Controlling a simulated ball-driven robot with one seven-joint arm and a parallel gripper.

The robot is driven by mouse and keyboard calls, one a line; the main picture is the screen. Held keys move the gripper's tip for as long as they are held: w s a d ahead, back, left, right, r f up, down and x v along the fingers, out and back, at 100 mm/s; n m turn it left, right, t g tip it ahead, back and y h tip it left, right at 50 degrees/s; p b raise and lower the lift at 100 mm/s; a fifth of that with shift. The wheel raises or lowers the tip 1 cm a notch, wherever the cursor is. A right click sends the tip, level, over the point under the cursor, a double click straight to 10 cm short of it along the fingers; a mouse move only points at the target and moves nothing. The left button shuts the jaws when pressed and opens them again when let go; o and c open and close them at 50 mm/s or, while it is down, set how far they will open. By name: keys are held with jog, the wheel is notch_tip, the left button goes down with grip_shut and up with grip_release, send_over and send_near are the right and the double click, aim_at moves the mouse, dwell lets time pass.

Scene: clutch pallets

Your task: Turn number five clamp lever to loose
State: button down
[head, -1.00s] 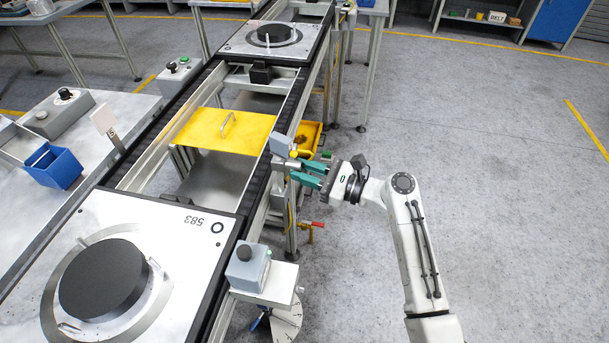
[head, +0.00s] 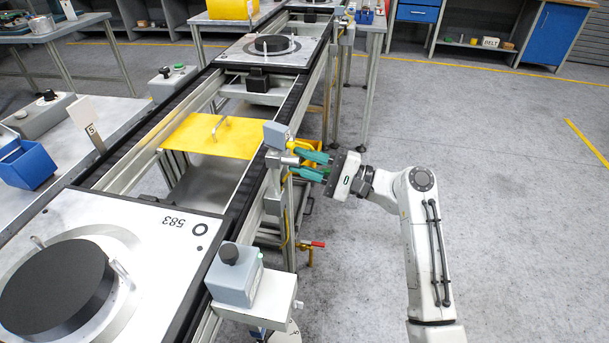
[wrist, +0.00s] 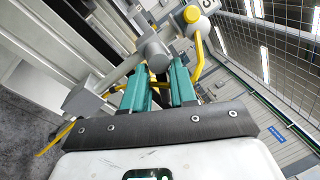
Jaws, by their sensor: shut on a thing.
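My gripper (head: 303,158), with teal fingers, is at the right side of the conveyor, beside a grey bracket under a small grey box (head: 277,135). It is shut on a part of the clamp lever (wrist: 155,57). In the wrist view the fingers (wrist: 160,70) close around it at a grey cylinder with a yellow piece. The fingers hide much of the lever, so its loose or tight position cannot be told.
A pallet marked 583 (head: 165,222) with a black disc lies on the conveyor at the front. A yellow cover (head: 212,136) bridges the rails. A red-handled valve (head: 314,246) is below my gripper. The floor to the right is clear.

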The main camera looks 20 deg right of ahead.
jog(key=shift+w+d+r+n+g+y+b, duration=0.1)
jog(key=shift+n+g+y+b, duration=0.15)
jog(key=shift+n+b, duration=0.45)
jog(key=shift+d+r+n+g+y+b, duration=0.15)
jog(key=shift+n+y+b, duration=0.1)
jog(key=shift+n+b, duration=0.4)
jog(key=shift+a+n, duration=0.1)
jog(key=shift+n, duration=0.35)
jog(key=c, duration=1.2)
grip_release()
jog(key=shift+s+d+f, duration=0.1)
jog(key=shift+s+d, duration=0.1)
jog(key=shift+d, duration=0.05)
jog(key=v, duration=1)
jog(key=shift+s, duration=0.1)
